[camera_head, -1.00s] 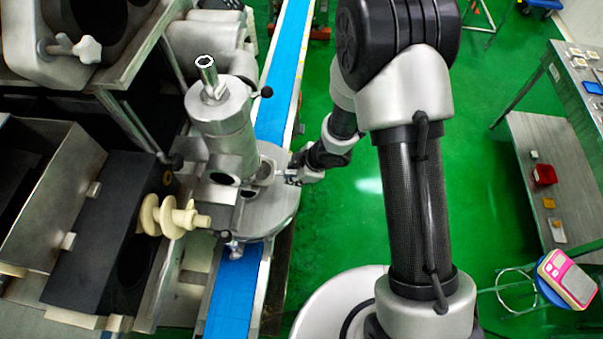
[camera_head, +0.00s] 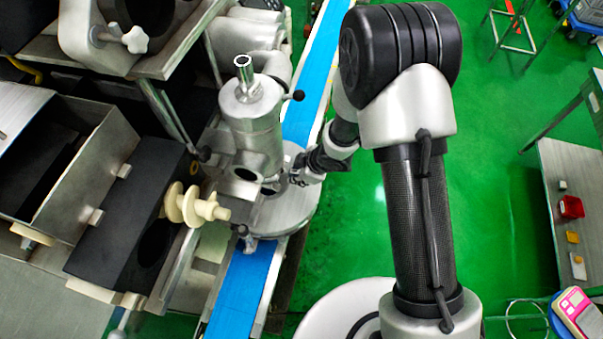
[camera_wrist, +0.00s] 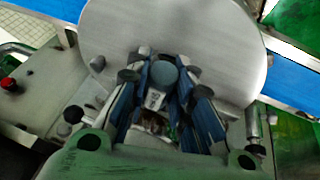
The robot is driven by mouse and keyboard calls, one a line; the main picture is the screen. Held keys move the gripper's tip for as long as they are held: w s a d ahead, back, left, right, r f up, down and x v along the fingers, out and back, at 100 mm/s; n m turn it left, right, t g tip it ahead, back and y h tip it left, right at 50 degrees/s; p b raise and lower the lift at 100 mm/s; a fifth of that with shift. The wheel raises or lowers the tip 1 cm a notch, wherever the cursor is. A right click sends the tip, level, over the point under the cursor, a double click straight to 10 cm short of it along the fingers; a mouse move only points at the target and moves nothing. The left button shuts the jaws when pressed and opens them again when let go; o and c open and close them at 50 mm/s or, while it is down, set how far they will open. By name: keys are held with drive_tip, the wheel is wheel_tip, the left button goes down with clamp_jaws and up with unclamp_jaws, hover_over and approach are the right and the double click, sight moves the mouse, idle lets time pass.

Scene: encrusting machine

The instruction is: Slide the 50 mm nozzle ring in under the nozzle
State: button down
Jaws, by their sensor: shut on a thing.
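The encrusting machine's steel nozzle column (camera_head: 252,125) stands over a round metal plate (camera_head: 290,215), in the head view. My gripper (camera_head: 296,176) reaches in from the right, close beside the column above the plate. In the wrist view my gripper (camera_wrist: 163,84) has its blue-padded fingers closed around a small pale piece marked "50", which I take as the 50 mm nozzle ring (camera_wrist: 154,99). A grey round knob-like end shows between the fingertips. Most of the ring is hidden by the fingers. The nozzle's underside is hidden, so I cannot tell whether the ring is under it.
A blue conveyor belt (camera_head: 245,290) runs below the plate. A cream screw (camera_head: 195,205) and dark housing (camera_head: 125,230) stand left of the column. Green floor between is clear.

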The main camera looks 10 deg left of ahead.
drive_tip(key=shift+r, duration=0.1)
drive_tip(key=c, duration=1.3)
unclamp_jaws()
drive_tip(key=shift+o, duration=0.9)
drive_tip(key=p+v, duration=0.5)
drive_tip(key=v, duration=0.2)
drive_tip(key=shift+r, duration=0.2)
drive_tip(key=shift+d, duration=0.1)
